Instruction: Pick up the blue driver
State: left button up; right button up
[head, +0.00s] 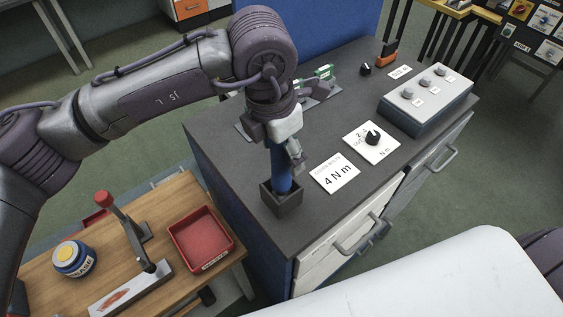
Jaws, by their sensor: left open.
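The blue driver (281,172) stands upright in a small dark square holder (284,205) on the dark grey bench top. Its upper part is hidden by my left gripper (287,150). My left arm comes in from the left and the gripper points down over the driver, with its fingers around or beside the driver's upper part. I cannot tell whether they touch it. The left gripper is open. My right gripper is not in view.
A "4 Nm" card (335,173), a dial on a white plate (371,143) and a box with several knobs (427,98) lie to the right. At lower left, a wooden table (190,284) holds a red tray (201,239), a lever and a jar (74,259).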

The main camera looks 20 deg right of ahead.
pick_arm(q)
jog(key=shift+d+f, duration=0.1)
jog(key=shift+f, duration=0.7)
grip_shut()
jog(key=shift+r, duration=0.1)
jog(key=shift+w, duration=0.1)
